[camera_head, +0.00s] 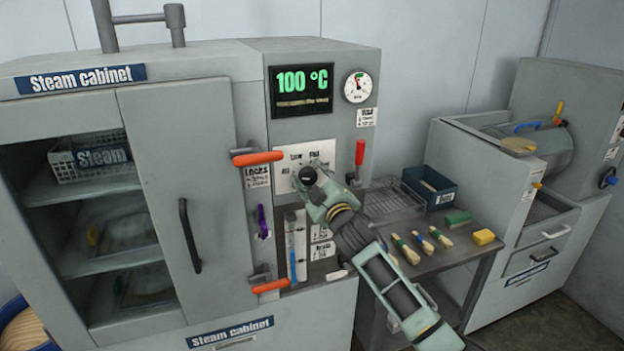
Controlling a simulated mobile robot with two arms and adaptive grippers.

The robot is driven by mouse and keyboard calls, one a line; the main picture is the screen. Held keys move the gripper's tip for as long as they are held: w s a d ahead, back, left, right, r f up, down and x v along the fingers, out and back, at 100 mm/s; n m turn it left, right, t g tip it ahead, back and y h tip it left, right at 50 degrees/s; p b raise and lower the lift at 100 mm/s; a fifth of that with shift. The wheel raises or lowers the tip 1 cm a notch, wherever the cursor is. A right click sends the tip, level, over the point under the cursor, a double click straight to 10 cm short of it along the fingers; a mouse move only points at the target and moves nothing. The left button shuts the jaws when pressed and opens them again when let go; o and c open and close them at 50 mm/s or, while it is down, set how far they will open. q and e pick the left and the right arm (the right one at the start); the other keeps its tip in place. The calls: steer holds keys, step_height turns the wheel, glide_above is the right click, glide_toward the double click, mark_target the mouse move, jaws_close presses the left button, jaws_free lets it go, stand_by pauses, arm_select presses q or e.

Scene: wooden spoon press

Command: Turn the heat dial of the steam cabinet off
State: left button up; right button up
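The steam cabinet (350,120) has a control panel with a green display (302,90) reading "100 °C". The black heat dial (308,175) sits on a white label plate below it, and the printed markings are partly covered. My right gripper (311,187) is at the dial, its fingers close around or against the knob's lower side. The hand hides part of the contact, so I cannot tell whether the fingers are shut on the knob. My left gripper is not in view.
Orange latch handles (258,158) stick out left of the dial, and a red lever (359,153) stands to its right. A round gauge (357,87) is above. A side table holds a wire rack, a blue bin (430,188) and several brushes; another machine stands at right.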

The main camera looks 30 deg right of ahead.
steer(key=shift+f, duration=0.15)
steer(key=shift+s+a, duration=0.15)
steer(key=r+v, duration=0.1)
steer(key=v, duration=1)
steer(key=shift+s+f, duration=0.35)
steer(key=shift+f, duration=0.1)
